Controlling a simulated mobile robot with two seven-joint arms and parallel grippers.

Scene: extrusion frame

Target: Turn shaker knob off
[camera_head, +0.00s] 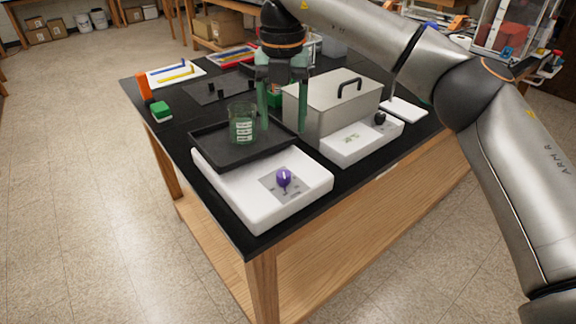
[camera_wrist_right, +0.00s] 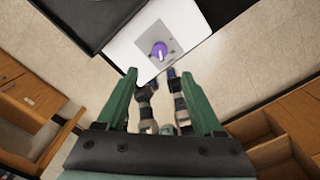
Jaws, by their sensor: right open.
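The shaker (camera_head: 232,197) is a white box with a black tray on top, at the near corner of the black table. Its purple knob (camera_head: 284,177) sits on a grey panel on the front part, with a pale pointer mark. In the right wrist view the knob (camera_wrist_right: 159,50) lies beyond the fingertips, near the top centre. My right gripper (camera_head: 285,128) has green fingers spread apart with nothing between them. It hangs above the table, behind the knob in the head view. In the right wrist view its fingers (camera_wrist_right: 158,84) are also apart. My left gripper is not seen.
A glass beaker (camera_head: 242,124) stands on the shaker's black tray (camera_head: 205,150). A metal lidded box with a black handle (camera_head: 330,105) and a white base with a black knob (camera_head: 380,118) stand to the right. A green block (camera_head: 161,111) lies at left. Floor is clear at front left.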

